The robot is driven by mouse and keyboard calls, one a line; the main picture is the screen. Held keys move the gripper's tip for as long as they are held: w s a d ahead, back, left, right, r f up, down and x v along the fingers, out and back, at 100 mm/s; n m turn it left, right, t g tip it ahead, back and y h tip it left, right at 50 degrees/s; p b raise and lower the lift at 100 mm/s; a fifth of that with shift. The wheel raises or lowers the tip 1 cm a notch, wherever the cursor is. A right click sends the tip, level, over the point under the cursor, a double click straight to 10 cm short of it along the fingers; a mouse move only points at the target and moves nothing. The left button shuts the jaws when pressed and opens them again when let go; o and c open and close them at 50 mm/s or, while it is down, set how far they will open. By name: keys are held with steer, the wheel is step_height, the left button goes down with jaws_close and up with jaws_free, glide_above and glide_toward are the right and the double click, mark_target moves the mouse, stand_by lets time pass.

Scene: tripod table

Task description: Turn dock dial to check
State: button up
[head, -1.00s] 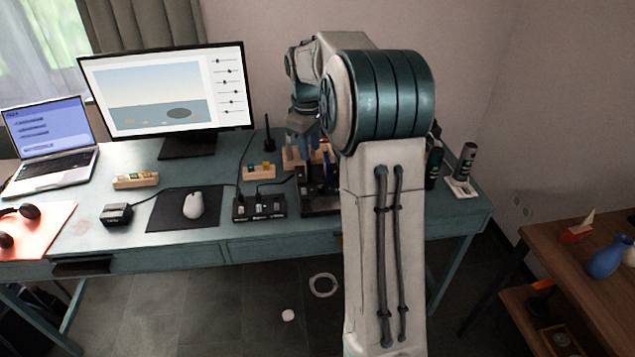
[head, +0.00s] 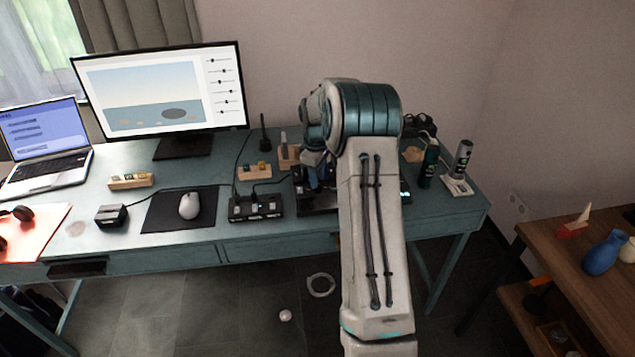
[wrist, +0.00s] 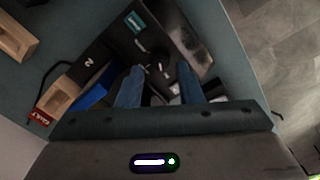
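The dark dock (head: 316,203) stands at the table's front, to the right of the row of small black boxes, and my arm hides much of it. In the wrist view the dock's black top (wrist: 118,42) fills the middle, with a teal label and a "2" mark. A small dark knob with pale marks, seemingly the dial (wrist: 153,67), shows just beyond my fingertips; its setting is too small to read. My gripper (wrist: 160,73) is open above the dock, its two blue fingers apart with nothing held between them. Contact with the dial cannot be told.
The black hub box (head: 256,207) with cables lies left of the dock. A wooden block holder (head: 255,171) stands behind it. A dark green bottle (head: 428,165) and a grey cylinder on a white stand (head: 461,162) are at right. The table's right front corner is clear.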

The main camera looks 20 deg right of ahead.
mark_target(318, 189)
steer(key=shift+d+f, duration=0.1)
steer(key=shift+f, duration=1.4)
steer(key=shift+c, duration=0.3)
steer(key=c, duration=0.6)
steer(key=shift+c, duration=0.2)
